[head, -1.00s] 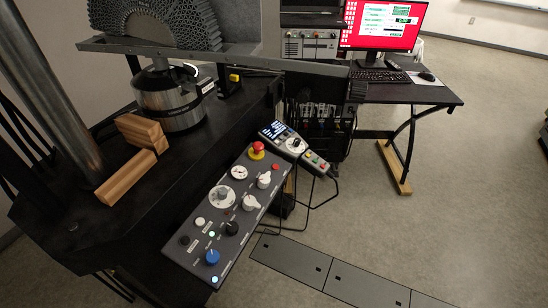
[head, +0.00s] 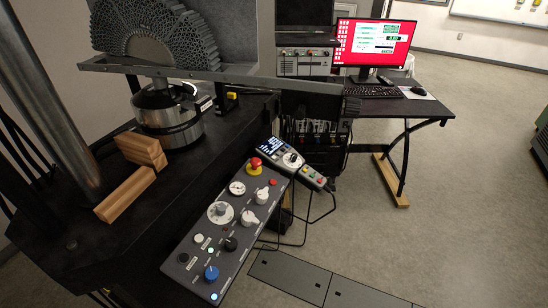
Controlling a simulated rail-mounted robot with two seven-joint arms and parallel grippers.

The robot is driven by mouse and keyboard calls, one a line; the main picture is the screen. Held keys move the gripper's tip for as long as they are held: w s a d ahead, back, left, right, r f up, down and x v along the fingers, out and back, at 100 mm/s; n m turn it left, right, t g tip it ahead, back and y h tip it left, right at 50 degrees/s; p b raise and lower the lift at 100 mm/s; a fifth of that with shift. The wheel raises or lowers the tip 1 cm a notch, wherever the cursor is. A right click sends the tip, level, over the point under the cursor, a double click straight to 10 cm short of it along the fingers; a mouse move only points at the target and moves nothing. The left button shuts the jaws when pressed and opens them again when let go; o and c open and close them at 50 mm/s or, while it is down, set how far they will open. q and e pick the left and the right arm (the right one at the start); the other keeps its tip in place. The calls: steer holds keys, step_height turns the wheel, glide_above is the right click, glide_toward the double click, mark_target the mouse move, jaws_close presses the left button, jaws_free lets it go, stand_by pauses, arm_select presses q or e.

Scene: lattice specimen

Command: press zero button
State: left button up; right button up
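A grey control panel (head: 227,235) is fixed to the front edge of the black machine table. A handset (head: 291,161) with a lit display, a dial and several small coloured buttons sits just beyond the panel's far end. The labels are too small to read, so I cannot tell which button is zero. Neither gripper is in view.
The testing machine holds a grey lattice specimen (head: 150,40) on a beam above a metal cylinder (head: 168,115). Wooden blocks (head: 130,185) lie beside the steel column (head: 45,100). A desk with a red-screened monitor (head: 374,45) stands at the back right. The floor at right is open.

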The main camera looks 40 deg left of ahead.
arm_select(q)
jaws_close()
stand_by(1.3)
